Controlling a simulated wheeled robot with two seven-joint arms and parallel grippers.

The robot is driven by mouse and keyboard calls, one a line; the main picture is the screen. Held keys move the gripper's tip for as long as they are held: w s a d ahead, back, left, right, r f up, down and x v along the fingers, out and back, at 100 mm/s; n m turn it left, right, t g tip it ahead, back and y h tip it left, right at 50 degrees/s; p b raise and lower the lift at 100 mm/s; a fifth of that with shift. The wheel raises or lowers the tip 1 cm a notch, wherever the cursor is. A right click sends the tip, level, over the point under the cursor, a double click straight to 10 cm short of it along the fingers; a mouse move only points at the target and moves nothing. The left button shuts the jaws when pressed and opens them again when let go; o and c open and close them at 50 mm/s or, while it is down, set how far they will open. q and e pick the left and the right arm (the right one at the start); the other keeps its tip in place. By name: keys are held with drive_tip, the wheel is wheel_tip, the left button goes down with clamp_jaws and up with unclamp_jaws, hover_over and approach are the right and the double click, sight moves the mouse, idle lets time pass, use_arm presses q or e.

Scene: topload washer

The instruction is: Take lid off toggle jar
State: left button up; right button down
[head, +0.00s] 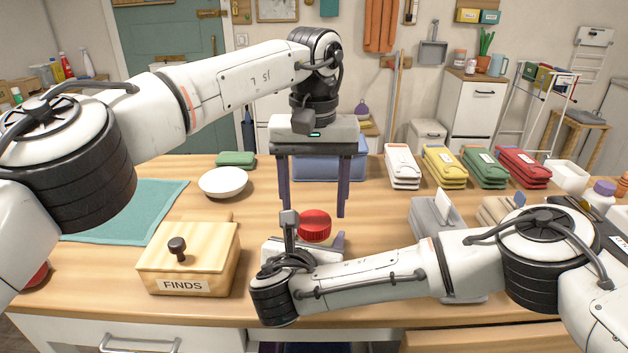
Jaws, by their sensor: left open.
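A round red ribbed lid (314,225) shows near the middle of the table, behind my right wrist. It looks like the toggle jar's lid, but the jar body below it is hidden by my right arm and gripper. My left gripper (314,209) points straight down with its two dark purple fingers wide apart. Its fingertips are at about the lid's upper edge in the picture, one to each side, and nothing is between them. My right gripper (315,246) is low beside the lid, mostly hidden by its own wrist; whether it grips the jar cannot be seen.
A wooden box labelled FINDS (188,262) stands front left, with a white bowl (223,182) behind it. A blue-purple container (318,167) is behind my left fingers. A grey holder (436,219) stands to the right. Coloured cases (444,166) line the back right.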

sight(314, 242)
use_arm(q)
drive_tip(key=shift+f, duration=1.45)
drive_tip(key=shift+c, duration=0.3)
drive_tip(key=c, duration=1)
drive_tip(key=n, duration=0.6)
drive_tip(key=shift+n, duration=0.4)
drive_tip(key=shift+c, duration=0.2)
drive_tip(key=o, duration=1.2)
drive_tip(key=shift+c, duration=0.2)
drive_tip(key=shift+a, duration=0.1)
drive_tip(key=shift+r, duration=0.1)
